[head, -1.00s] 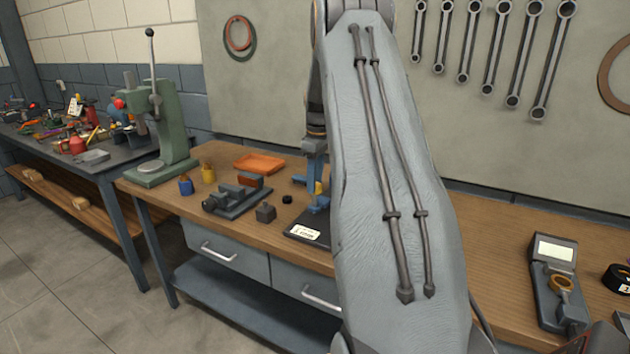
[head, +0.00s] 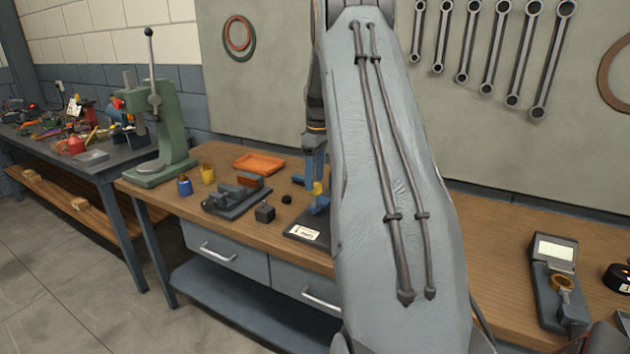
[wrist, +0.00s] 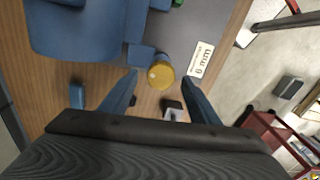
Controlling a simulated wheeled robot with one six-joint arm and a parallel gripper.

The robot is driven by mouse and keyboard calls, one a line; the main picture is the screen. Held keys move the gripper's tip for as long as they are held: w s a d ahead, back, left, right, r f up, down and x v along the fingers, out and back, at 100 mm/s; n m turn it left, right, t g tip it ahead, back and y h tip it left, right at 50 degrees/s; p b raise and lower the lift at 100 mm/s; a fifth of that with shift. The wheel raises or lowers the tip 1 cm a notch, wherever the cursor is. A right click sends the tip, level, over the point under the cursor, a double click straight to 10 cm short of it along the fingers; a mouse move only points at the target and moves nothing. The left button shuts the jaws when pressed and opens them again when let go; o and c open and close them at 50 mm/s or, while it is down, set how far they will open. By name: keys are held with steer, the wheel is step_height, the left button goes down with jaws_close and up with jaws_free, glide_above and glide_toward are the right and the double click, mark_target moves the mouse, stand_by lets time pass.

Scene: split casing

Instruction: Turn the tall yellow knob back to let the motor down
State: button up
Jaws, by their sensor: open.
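The yellow knob (wrist: 160,74) shows from above in the wrist view, beside blue blocks of the fixture (wrist: 75,30). In the head view the knob (head: 318,187) stands at the dark base plate (head: 297,236), partly hidden by my arm. My gripper (wrist: 159,80) is open, with one blue finger on each side of the knob. No clear grip on the knob shows. In the head view my gripper (head: 316,172) points down at the knob. The motor cannot be made out for certain; my arm hides much of the fixture.
Left of the fixture on the bench are a dark vise (head: 236,196), a small dark block (head: 265,213), an orange tray (head: 259,163) and a green press (head: 165,130). A grey meter (head: 557,285) stands at the right. A white label (wrist: 201,60) lies near the knob.

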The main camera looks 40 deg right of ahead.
mark_target(315, 184)
steer(key=r+b, duration=0.1)
steer(key=r, duration=0.5)
steer(key=shift+d+r+b, duration=0.2)
steer(key=shift+r+b, duration=0.15)
steer(key=shift+a, duration=0.1)
stand_by(0.4)
steer(key=s+a+f+m, duration=0.2)
steer(key=s+a+f, duration=0.1)
steer(key=a, duration=0.9)
steer(key=s+a+f+m, duration=0.15)
steer(key=s+a, duration=0.25)
steer(key=a, duration=0.7)
steer(key=s+a+f+m, duration=0.1)
steer(key=s+a+f, duration=0.2)
steer(key=s+a, duration=0.4)
steer(key=s+a+f+m+t, duration=0.1)
steer(key=s+a+f, duration=0.3)
steer(key=s+a, duration=0.4)
steer(key=s, duration=0.3)
steer(key=shift+h, duration=0.3)
